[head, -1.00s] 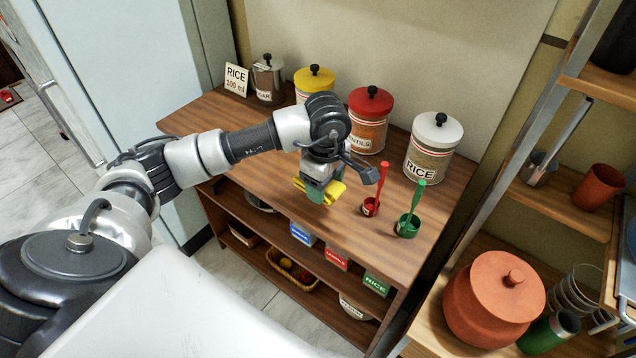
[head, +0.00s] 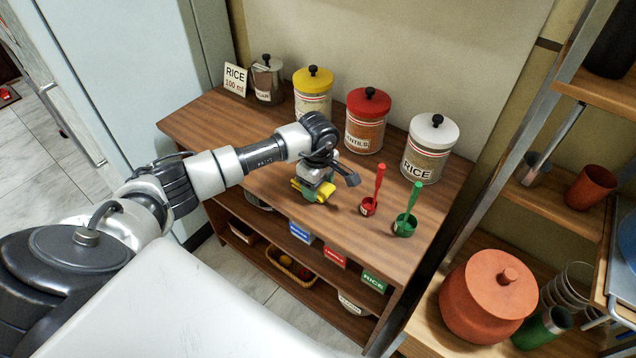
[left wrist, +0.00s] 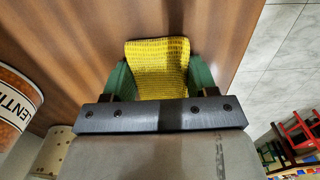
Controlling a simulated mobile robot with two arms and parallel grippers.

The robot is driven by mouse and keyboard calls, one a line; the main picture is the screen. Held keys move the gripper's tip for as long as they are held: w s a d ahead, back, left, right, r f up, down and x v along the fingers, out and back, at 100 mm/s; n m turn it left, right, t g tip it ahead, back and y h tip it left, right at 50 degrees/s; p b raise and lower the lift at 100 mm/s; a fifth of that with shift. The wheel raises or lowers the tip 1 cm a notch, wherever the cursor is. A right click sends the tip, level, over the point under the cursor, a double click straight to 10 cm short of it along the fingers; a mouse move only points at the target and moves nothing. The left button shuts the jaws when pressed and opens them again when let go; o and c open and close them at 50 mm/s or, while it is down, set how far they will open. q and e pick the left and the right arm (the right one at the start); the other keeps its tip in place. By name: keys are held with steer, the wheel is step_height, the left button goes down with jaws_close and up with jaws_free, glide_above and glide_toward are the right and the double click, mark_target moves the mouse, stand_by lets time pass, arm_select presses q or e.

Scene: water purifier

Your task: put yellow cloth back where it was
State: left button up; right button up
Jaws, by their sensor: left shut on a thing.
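The yellow cloth (head: 327,189) is a small folded piece at the end of my left arm in the head view. My left gripper (head: 314,190) is shut on it, just above the wooden counter top (head: 268,187) near its front edge. In the left wrist view the cloth (left wrist: 158,68), with a woven texture, sits between the two green fingers of the gripper (left wrist: 160,85). I cannot tell whether the cloth touches the counter. My right gripper is not in view.
A red scoop (head: 369,205) and a green scoop (head: 406,226) stand right of the gripper. Behind are the lentils jar (head: 365,133), the rice jar (head: 424,163), a yellow-lidded jar (head: 313,98) and a sugar jar (head: 267,82). A RICE 100 ml card (head: 236,80) stands at the back left.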

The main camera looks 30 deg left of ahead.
arm_select(q)
steer(key=shift+f, duration=0.1)
steer(key=shift+f, duration=0.15)
steer(key=o, duration=0.8)
steer(key=shift+r, duration=0.25)
step_height(320, 180, up, 12)
steer(key=shift+r+b, duration=0.1)
steer(key=shift+b, duration=0.95)
